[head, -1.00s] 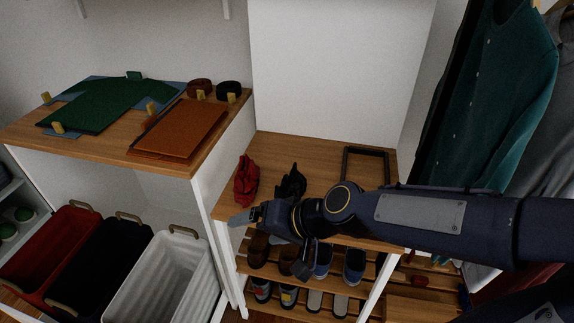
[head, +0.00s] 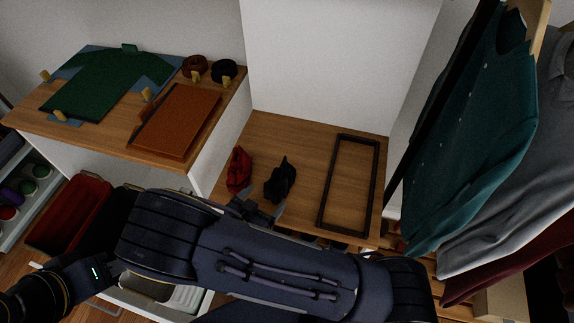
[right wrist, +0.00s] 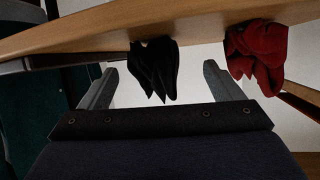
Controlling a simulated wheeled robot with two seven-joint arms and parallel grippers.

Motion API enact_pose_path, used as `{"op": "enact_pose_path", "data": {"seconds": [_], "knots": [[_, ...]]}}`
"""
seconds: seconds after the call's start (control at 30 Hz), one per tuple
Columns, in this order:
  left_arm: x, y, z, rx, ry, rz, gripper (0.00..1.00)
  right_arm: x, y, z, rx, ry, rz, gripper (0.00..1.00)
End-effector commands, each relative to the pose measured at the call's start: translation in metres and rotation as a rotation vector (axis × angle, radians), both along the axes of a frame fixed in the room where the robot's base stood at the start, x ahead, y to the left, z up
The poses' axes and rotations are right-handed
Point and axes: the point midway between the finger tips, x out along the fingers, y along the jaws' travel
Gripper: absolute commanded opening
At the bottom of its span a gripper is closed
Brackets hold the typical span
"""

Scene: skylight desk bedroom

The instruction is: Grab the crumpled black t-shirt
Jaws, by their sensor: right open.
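The crumpled black t-shirt (head: 281,181) is a small dark heap on the wooden shelf top. My right gripper (head: 259,211) is at the front edge of that top, just in front of the t-shirt and apart from it. In the right wrist view, the open fingers of my right gripper (right wrist: 162,87) are empty. The black t-shirt (right wrist: 154,69) shows beyond them, between the two fingertips in the picture. A dark part of my arm shows at the bottom left of the head view; I cannot make out left fingers.
A crumpled red cloth (head: 239,169) lies left of the t-shirt, close to my right gripper. A dark empty frame (head: 326,190) lies to the right. Clothes hang at the right, including a teal shirt (head: 465,140). A higher table (head: 95,142) with folded clothes stands at the left.

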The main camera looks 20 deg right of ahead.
Motion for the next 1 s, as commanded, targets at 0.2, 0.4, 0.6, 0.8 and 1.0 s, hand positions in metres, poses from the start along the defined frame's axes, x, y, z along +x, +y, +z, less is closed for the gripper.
{"op": "enact_pose_path", "data": {"seconds": [0.2, 0.4, 0.6, 0.8, 1.0], "knots": [[0.000, 0.000, 0.005, 0.000, -0.001, 0.000, 0.36, 0.014, -0.018, -0.008, -0.006, -0.001, 0.000, 0.86], [0.000, 0.000, 0.017, 0.000, -0.001, 0.000, 0.36, 0.028, -0.042, -0.017, -0.007, 0.001, 0.000, 0.86], [0.000, 0.000, 0.019, 0.000, -0.001, 0.000, 0.36, 0.040, -0.054, -0.027, 0.000, 0.001, 0.000, 0.86], [0.000, 0.000, 0.018, 0.000, -0.001, 0.000, 0.36, 0.041, -0.054, -0.028, 0.002, 0.001, 0.001, 0.86], [0.000, 0.000, 0.018, 0.000, -0.001, 0.000, 0.36, 0.041, -0.054, -0.028, 0.002, 0.001, 0.001, 0.64]]}}
